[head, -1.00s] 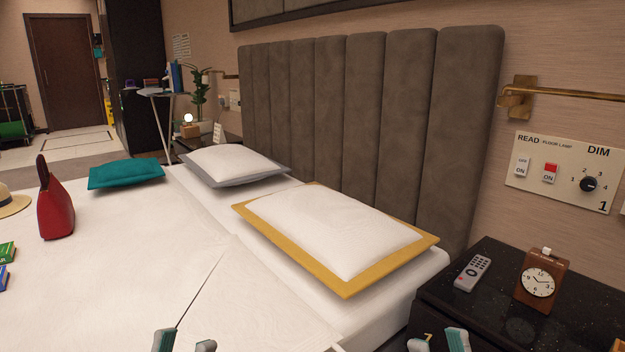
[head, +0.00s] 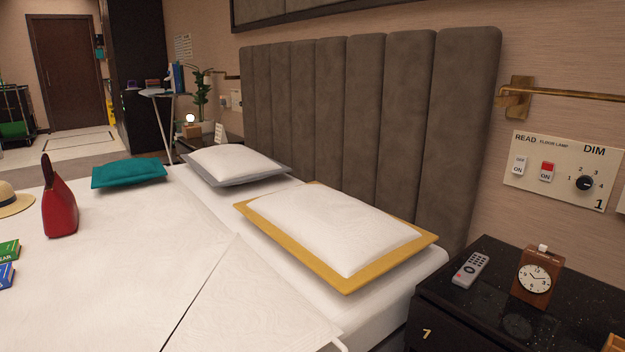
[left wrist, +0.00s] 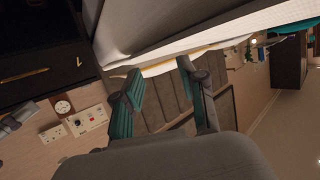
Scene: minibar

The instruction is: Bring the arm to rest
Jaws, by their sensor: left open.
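My left gripper (left wrist: 160,85) shows in the left wrist view with its two green-padded fingers spread apart and nothing between them. Beyond the fingers are the brown headboard and the bed edge, seen rotated. Neither gripper shows in the head view now. My right gripper is not in any current view.
The bed (head: 130,260) fills the head view's lower left, with pillows (head: 335,230), a red bag (head: 59,205) and a hat (head: 12,200) on it. A black nightstand (head: 500,310) at right holds a remote (head: 470,269) and a clock (head: 537,277). The headboard (head: 370,140) stands behind.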

